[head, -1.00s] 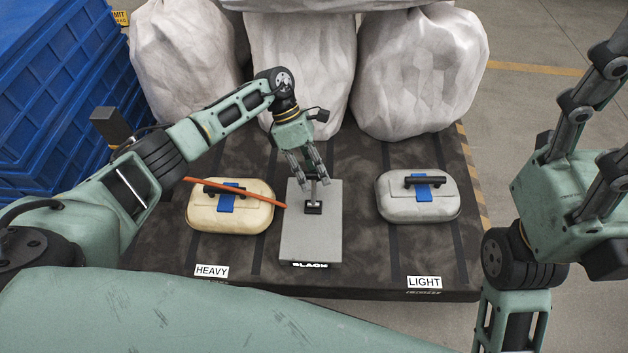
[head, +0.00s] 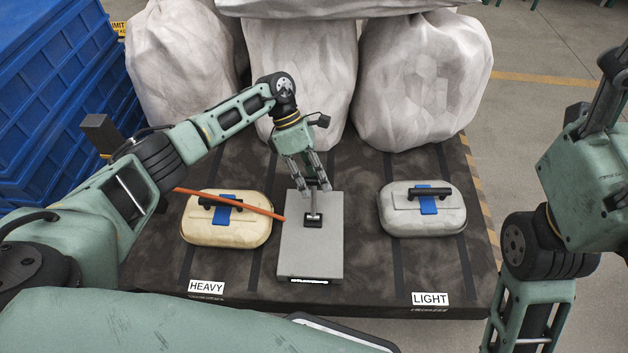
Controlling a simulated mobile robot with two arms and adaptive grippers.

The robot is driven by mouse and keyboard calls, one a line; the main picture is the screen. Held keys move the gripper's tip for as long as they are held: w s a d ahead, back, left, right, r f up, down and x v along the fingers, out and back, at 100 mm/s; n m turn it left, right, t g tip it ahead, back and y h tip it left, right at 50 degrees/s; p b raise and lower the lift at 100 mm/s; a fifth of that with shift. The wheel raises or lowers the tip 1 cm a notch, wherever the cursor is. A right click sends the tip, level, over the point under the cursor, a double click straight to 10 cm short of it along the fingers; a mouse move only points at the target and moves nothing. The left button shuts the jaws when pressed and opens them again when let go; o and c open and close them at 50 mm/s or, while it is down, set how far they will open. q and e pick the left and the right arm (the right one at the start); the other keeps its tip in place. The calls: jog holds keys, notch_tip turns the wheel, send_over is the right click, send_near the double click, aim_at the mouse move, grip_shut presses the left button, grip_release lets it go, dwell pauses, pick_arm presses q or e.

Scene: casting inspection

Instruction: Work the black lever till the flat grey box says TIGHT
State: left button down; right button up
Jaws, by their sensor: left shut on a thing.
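The flat grey box (head: 297,250) lies on the dark pallet. A short lever (head: 313,210) stands up from a black base on its top. The lever's upper part is hidden between the fingers of my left gripper (head: 314,186), which is shut on it from above and behind. The box's front label (head: 310,281) is a thin bright strip, too slanted to read now. My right gripper (head: 592,140) is raised at the right edge, large and close, its fingertips out of frame.
A cream case (head: 240,232) stands left of the box by a HEAVY label (head: 207,287); an orange rod (head: 245,207) slants across it. A grey case (head: 430,222) stands right by a LIGHT label (head: 430,299). Wrapped white bulks (head: 410,75) fill the back; blue crates (head: 55,90) stand left.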

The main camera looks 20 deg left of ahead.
pick_arm(q)
jog(key=c, duration=1.6)
grip_release()
jog(key=shift+w, duration=0.1)
jog(key=shift+c, duration=0.2)
jog(key=v, duration=1.2)
jog(key=shift+a, duration=0.1)
